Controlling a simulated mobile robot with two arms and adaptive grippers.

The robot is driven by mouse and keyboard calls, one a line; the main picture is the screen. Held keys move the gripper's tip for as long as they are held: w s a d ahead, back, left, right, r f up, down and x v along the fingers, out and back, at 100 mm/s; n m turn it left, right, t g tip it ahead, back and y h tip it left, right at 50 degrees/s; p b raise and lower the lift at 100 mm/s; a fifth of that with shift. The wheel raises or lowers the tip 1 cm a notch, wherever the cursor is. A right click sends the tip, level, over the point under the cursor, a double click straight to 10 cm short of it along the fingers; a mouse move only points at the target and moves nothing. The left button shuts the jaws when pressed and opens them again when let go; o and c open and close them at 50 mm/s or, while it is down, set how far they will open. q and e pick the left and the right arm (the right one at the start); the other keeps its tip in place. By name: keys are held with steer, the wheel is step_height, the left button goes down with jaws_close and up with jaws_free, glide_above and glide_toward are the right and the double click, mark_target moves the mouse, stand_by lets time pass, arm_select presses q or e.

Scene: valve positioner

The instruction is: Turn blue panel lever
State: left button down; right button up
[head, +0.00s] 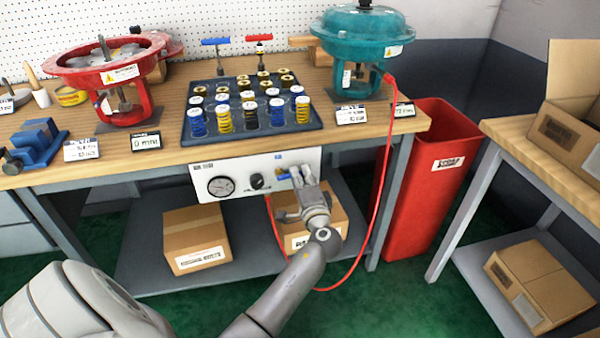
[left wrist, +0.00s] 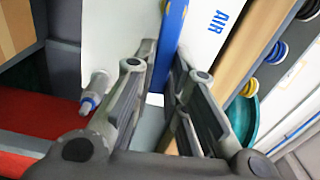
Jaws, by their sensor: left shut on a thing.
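The blue panel lever (head: 283,176) is on the right part of the white control panel (head: 210,168) under the bench top. In the left wrist view the blue lever (left wrist: 172,45) runs between the two fingers, beside the "AIR" marking. My left gripper (head: 301,177) reaches up to the panel from below and is shut on the lever. In the left wrist view its fingers (left wrist: 162,75) lie on both sides of the blue bar. The fingers hide part of the lever and its pivot. My right gripper is not in view.
The panel also has a gauge (head: 221,186) and a black knob (head: 257,181). A red hose (head: 384,170) hangs from the teal actuator (head: 362,45) and loops below the panel. Cardboard boxes (head: 196,238) sit on the lower shelf. A red bin (head: 425,180) stands right of the bench.

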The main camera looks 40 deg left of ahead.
arm_select(q)
steer(key=shift+m, duration=0.3)
steer(key=shift+f+m, duration=0.2)
steer(key=shift+m, duration=0.1)
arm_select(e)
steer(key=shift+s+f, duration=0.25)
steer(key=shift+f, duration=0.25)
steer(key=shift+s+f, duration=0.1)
arm_select(q)
steer(key=c, duration=1.4)
jaws_free()
steer(key=shift+w+f, duration=0.1)
steer(key=shift+c, duration=0.2)
steer(key=v, duration=1.2)
